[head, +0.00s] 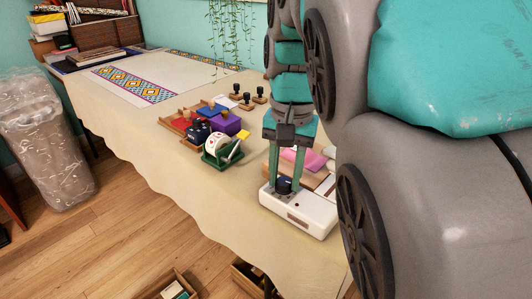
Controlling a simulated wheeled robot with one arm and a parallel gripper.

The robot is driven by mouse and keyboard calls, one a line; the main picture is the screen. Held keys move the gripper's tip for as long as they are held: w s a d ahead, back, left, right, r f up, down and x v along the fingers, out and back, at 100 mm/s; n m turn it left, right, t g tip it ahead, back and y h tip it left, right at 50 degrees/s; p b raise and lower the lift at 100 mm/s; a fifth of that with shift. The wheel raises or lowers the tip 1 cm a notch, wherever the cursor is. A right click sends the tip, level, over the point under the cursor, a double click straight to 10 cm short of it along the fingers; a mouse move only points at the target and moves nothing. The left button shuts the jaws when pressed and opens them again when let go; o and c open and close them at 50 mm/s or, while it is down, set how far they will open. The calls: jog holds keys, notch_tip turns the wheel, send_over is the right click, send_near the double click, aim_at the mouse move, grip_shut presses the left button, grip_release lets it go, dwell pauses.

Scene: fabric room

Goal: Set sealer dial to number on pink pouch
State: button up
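The white sealer (312,216) stands near the table's front edge, below my gripper. Its dark round dial (284,185) sits on its top at the left. My gripper (286,184) points down over the sealer, its two green fingers apart, one on each side of the dial. Whether either fingertip touches the dial is too small to tell. The pink pouch (298,157) lies behind the sealer, partly hidden by my gripper's finger. I cannot read any number on the pouch or on the dial.
Several dark-handled stamps (246,100) stand behind. A wrapped bin (48,140) stands on the floor at left.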

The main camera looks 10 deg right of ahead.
aim_at(287, 182)
jog(key=o, duration=0.4)
jog(key=shift+o, duration=0.2)
jog(key=shift+d+r, duration=0.15)
jog(key=shift+r, duration=3.75)
jog(key=shift+s, duration=0.1)
